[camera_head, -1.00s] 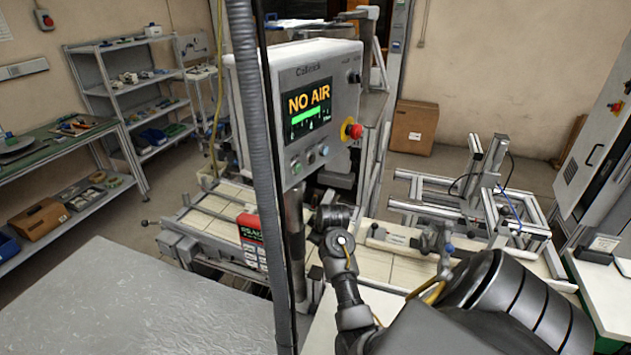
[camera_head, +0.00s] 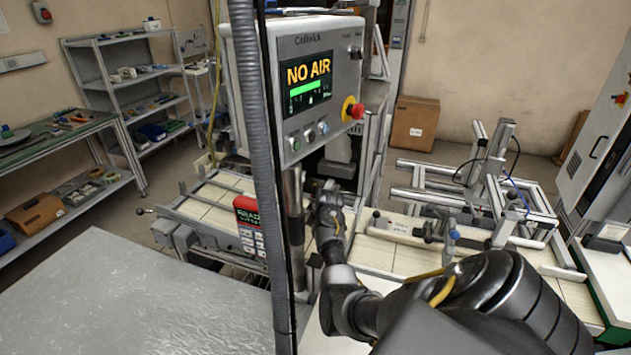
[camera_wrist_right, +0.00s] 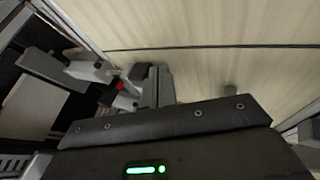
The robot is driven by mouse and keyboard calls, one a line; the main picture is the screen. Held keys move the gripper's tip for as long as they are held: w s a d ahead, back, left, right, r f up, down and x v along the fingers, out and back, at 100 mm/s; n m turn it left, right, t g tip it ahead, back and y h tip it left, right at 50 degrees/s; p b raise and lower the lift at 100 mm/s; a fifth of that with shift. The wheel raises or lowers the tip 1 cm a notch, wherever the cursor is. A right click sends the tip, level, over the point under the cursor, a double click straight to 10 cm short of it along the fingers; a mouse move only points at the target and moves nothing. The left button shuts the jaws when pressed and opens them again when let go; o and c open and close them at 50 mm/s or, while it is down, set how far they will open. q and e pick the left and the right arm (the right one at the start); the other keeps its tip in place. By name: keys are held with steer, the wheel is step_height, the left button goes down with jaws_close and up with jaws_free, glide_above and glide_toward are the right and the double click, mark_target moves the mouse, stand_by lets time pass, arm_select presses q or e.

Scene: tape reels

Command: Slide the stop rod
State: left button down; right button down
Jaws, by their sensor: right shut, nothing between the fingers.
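My right arm comes in from the lower right, and its gripper (camera_head: 328,190) is over the pale slatted conveyor (camera_head: 375,252), just right of the metal post under the control panel. In the right wrist view its narrow grey fingers (camera_wrist_right: 155,86) are together and empty, above the pale slats. A light grey bar (camera_wrist_right: 90,71) and a small red-tipped part (camera_wrist_right: 120,86) lie just left of them. I cannot tell for sure which part is the stop rod; a thin rod with a dark knob (camera_head: 141,211) sticks out at the conveyor's left end. My left gripper is not in view.
The panel (camera_head: 318,85) reads NO AIR and has a red emergency button (camera_head: 352,108). A dark vertical post (camera_head: 254,180) crosses the view. A red-and-grey handheld device (camera_head: 249,222) stands by the conveyor. A metal frame (camera_head: 470,195) stands at right.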

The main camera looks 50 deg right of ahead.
steer(key=shift+d, duration=0.1)
steer(key=d+b, duration=0.1)
steer(key=w+d+b, duration=0.1)
steer(key=d, duration=0.1)
steer(key=d+b, duration=0.1)
steer(key=shift+w+d+f, duration=0.1)
steer(key=shift+w+d, duration=0.05)
steer(key=shift+w, duration=0.25)
steer(key=shift+d+r, duration=0.1)
steer(key=shift+r, duration=0.25)
